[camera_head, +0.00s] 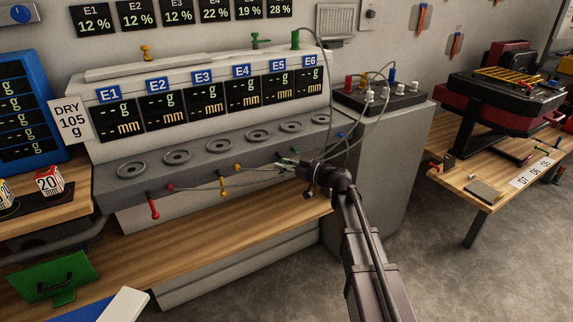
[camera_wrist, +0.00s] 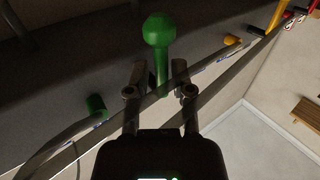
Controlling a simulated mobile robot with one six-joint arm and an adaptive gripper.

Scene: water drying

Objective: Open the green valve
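The green valve's lever (camera_wrist: 158,45), with a round knob at its end, shows in the wrist view. Its stem stands between the two fingertips of my gripper (camera_wrist: 158,82). The fingers are apart on either side of the stem, with a visible gap, and I cannot tell whether either finger touches it. In the head view my gripper (camera_head: 290,163) is at the right part of the panel's front, below E5 and E6, and largely hides the green lever there. A green cylindrical fitting (camera_wrist: 96,106) sits left of the fingers in the wrist view.
Thin tubes run along the panel front. A wooden ledge (camera_head: 210,245) lies below. A side table (camera_head: 470,190) stands right, across open floor.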

